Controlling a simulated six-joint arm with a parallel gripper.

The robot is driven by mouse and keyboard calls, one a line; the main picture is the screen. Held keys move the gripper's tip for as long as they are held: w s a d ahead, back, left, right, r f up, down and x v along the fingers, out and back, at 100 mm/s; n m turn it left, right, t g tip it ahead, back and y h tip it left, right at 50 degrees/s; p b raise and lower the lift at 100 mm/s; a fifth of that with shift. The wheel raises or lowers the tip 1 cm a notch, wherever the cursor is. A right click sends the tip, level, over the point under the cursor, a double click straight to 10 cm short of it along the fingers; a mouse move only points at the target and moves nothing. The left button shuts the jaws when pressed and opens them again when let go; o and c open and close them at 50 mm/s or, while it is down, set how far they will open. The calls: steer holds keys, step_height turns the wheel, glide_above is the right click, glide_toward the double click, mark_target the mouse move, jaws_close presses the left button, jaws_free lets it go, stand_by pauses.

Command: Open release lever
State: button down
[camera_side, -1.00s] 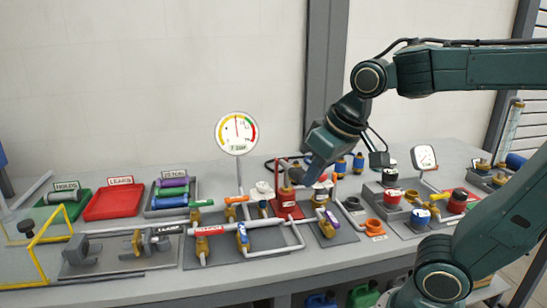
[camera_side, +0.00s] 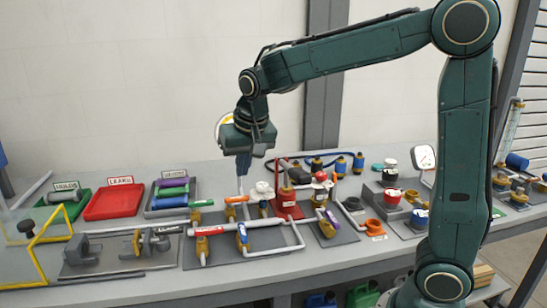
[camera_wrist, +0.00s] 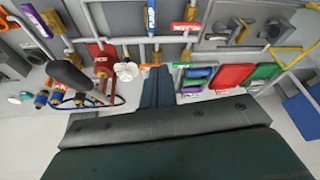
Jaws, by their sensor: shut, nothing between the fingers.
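Several coloured levers sit on the pipework. I cannot tell from the lettering which is the release lever. A red lever with a white label (camera_side: 209,230) and a blue lever (camera_side: 242,236) are at the front; in the wrist view the red lever (camera_wrist: 186,27) and blue lever (camera_wrist: 150,18) are at the top. An orange lever (camera_side: 238,199) and a green lever (camera_side: 202,203) are behind them. My gripper (camera_side: 243,170) is shut and empty, pointing down above the orange lever. In the wrist view its fingers (camera_wrist: 157,82) end just below the orange lever (camera_wrist: 149,66); contact is unclear.
A round gauge (camera_side: 221,122) is mostly hidden behind my gripper. A red stand (camera_side: 289,205) and a white handwheel (camera_side: 264,187) are right of the gripper. A red tray (camera_side: 114,202) and green tray (camera_side: 74,207) are at left.

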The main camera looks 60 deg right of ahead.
mark_target(210, 234)
steer(key=w+f+m+g+h, duration=0.1)
steer(key=w+f+m, duration=0.2)
steer(key=w+f, duration=0.6)
steer(key=shift+w+a, duration=0.15)
steer(key=shift+w, duration=0.9)
steer(key=x, duration=0.9)
steer(key=shift+f, duration=0.5)
steer(key=shift+s+a, duration=1.25)
steer(key=shift+s, duration=0.05)
